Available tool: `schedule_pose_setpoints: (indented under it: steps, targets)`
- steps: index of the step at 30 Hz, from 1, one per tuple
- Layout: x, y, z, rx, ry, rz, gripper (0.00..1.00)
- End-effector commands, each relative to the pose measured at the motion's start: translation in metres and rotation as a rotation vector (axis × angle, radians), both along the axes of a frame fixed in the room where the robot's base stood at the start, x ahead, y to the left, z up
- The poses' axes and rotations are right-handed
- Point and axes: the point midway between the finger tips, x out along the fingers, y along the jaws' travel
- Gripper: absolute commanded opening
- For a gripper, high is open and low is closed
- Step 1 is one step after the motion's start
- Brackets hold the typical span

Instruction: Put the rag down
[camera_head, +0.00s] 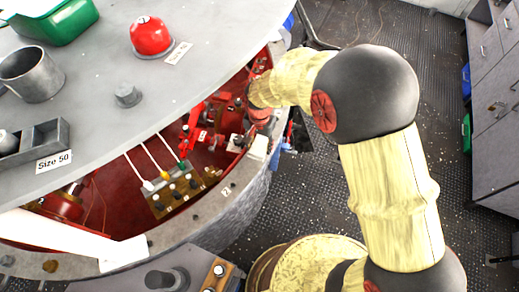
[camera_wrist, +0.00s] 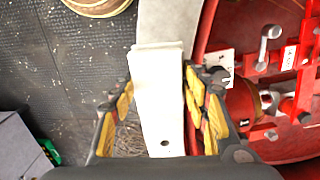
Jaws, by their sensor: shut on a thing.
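In the head view, a white piece (camera_head: 259,147) shows at the console's right rim, below the end of my arm. The fingers are hard to make out there.
The round console's grey top (camera_head: 95,105) carries a red button (camera_head: 151,37), a green bin (camera_head: 52,22) and a metal cup (camera_head: 31,74). Red valves and levers (camera_wrist: 270,95) sit inside the console. Grey drawers (camera_head: 494,75) stand right. Dark floor (camera_head: 265,215) lies between.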

Motion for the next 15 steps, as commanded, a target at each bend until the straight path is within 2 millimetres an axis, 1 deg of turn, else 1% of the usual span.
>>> schedule_pose_setpoints:
  steps: [1, 3, 6, 15]
  targets:
    - [0.000, 0.000, -0.009, -0.001, 0.003, 0.000, 0.19]
    - [0.000, 0.000, -0.020, -0.001, 0.001, 0.000, 0.19]
    - [-0.001, 0.000, -0.030, -0.001, 0.001, 0.000, 0.19]
    - [0.000, 0.000, -0.031, 0.000, 0.000, 0.000, 0.19]
